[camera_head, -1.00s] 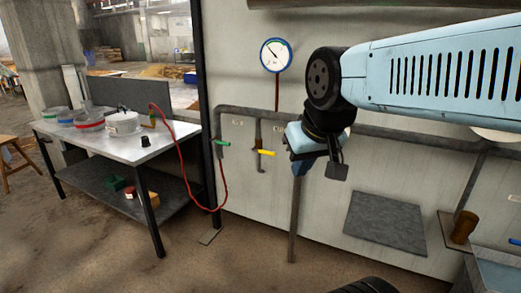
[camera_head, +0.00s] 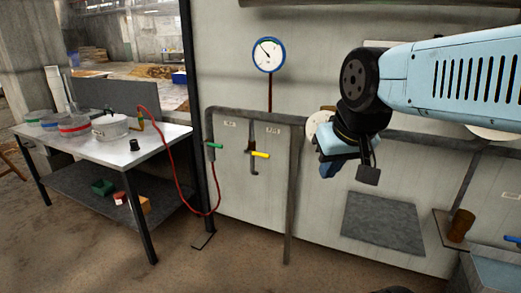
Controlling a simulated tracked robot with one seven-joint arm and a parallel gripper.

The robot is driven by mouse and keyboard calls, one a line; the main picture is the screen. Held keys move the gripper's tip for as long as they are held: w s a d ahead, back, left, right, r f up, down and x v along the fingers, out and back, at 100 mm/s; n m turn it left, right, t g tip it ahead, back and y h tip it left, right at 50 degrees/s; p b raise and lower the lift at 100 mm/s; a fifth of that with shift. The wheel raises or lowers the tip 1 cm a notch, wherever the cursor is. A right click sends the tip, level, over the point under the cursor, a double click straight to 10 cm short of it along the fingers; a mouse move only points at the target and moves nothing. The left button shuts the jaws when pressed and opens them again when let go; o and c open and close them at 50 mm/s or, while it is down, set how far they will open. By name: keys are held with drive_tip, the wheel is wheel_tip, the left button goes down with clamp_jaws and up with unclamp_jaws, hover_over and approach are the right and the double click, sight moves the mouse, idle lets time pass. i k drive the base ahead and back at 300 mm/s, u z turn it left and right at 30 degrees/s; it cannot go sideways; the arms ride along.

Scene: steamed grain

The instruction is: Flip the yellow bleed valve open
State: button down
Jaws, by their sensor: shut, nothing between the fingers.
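The yellow bleed valve handle (camera_head: 260,155) is on a short drop pipe (camera_head: 252,150) on the grey wall, left of centre. The handle points sideways to the right, roughly level. My gripper (camera_head: 348,176) hangs from the pale blue arm to the right of the valve, clear of it in the picture. Its fingers are seen from the side and partly overlap; it is shut and holds nothing. How far it stands from the wall is hard to tell.
A green valve handle (camera_head: 214,146) with a red hose (camera_head: 176,170) is left of the yellow one. A pressure gauge (camera_head: 268,54) is above. A vertical post (camera_head: 291,195) stands between valve and gripper. A table (camera_head: 160,148) with a white pot (camera_head: 110,127) is at left.

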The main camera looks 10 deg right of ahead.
sight(256, 154)
drive_tip(key=z, duration=0.05)
drive_tip(key=i, duration=1)
drive_tip(key=u, duration=0.05)
